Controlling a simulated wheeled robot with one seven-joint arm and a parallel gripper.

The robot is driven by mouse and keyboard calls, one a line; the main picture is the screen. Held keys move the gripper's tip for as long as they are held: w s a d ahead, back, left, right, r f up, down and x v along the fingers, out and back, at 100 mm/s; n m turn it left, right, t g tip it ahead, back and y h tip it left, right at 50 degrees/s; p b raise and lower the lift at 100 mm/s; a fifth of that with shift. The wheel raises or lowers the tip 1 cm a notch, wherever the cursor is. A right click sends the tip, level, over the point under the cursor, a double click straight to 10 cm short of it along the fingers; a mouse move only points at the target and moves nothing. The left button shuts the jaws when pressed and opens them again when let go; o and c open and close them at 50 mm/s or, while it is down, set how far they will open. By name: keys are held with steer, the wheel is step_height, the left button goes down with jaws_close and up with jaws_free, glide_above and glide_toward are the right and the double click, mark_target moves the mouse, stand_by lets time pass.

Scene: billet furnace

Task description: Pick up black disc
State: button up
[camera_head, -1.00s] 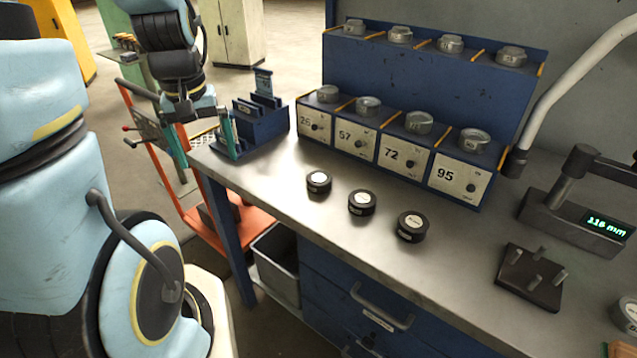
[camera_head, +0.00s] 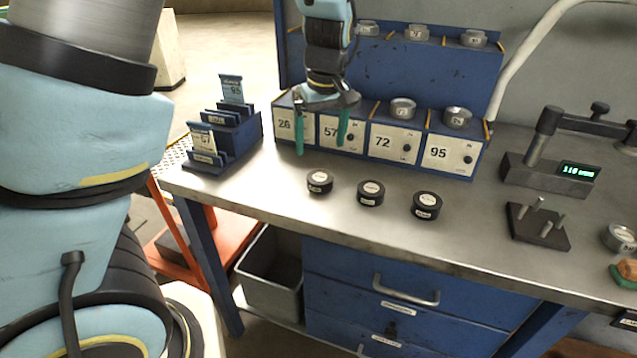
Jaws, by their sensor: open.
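Three black discs with pale round labels stand apart in a row on the metal workbench (camera_head: 270,205): a left disc (camera_head: 320,186), a middle disc (camera_head: 371,198) and a right disc (camera_head: 427,210). My gripper (camera_head: 322,150) hangs over the bench, pointing down, with its two green fingers spread and nothing between them. It is above and behind the left disc, in front of the numbered blue rack (camera_head: 480,135), and hides part of the panels marked 26 and 57. It touches no disc.
A blue card holder (camera_head: 245,135) stands at the bench's left end. A gauge (camera_head: 550,175) with a green display and a dark pegged block (camera_head: 538,232) are at right. Grey metal pieces sit on the rack. The bench front is clear around the discs.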

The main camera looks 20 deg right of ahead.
mark_target(320, 177)
steer(key=f, duration=0.3)
steer(key=shift+w+f, duration=0.25)
steer(key=shift+f+p, duration=1)
steer(key=shift+f, duration=1.8)
jaws_close()
steer(key=shift+d, duration=0.1)
